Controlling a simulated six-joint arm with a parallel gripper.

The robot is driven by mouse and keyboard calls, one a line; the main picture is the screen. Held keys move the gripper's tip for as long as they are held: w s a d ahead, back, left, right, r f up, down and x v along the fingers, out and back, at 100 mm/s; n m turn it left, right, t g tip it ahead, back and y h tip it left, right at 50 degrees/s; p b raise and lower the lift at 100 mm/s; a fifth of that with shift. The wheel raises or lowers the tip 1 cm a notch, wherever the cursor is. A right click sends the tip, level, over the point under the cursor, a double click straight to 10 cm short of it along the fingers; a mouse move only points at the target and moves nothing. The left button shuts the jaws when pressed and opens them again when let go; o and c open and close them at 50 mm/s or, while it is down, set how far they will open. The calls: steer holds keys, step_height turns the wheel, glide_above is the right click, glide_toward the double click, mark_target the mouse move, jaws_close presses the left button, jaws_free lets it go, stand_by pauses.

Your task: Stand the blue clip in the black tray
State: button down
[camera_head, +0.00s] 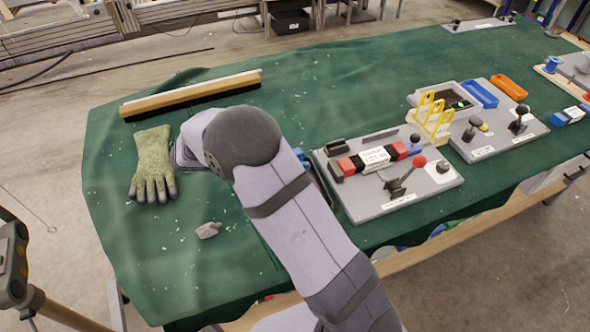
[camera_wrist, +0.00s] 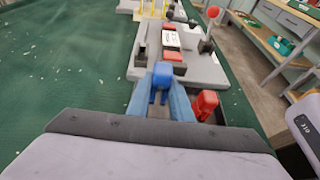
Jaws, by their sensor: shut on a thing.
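The blue clip (camera_wrist: 162,77) is between the tips of my gripper (camera_wrist: 161,98) in the wrist view, and the jaws are shut on it. Its rounded blue head points away from my wrist. In the head view my arm hides most of the gripper and the clip; only a bit of blue shows beside the arm. A dark edge, which looks like the black tray (camera_wrist: 221,115), shows just right of my gripper in the wrist view. A red clip (camera_wrist: 205,104) stands there. My gripper hides the rest of the tray, so I cannot tell whether the blue clip touches it.
A grey board (camera_head: 425,193) with a red-ended block and a red-knobbed lever lies right of my arm. A yellow rack (camera_head: 432,120) stands behind it. A green glove (camera_head: 154,165) and a wooden brush (camera_head: 190,95) lie left. The green cloth behind is largely clear.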

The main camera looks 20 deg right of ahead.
steer(key=shift+f, duration=1.85)
steer(key=shift+f, duration=0.2)
steer(key=c, duration=1.6)
jaws_free()
steer(key=shift+r, duration=0.1)
steer(key=shift+r, duration=0.15)
steer(key=b+v, duration=0.1)
steer(key=v, duration=1.1)
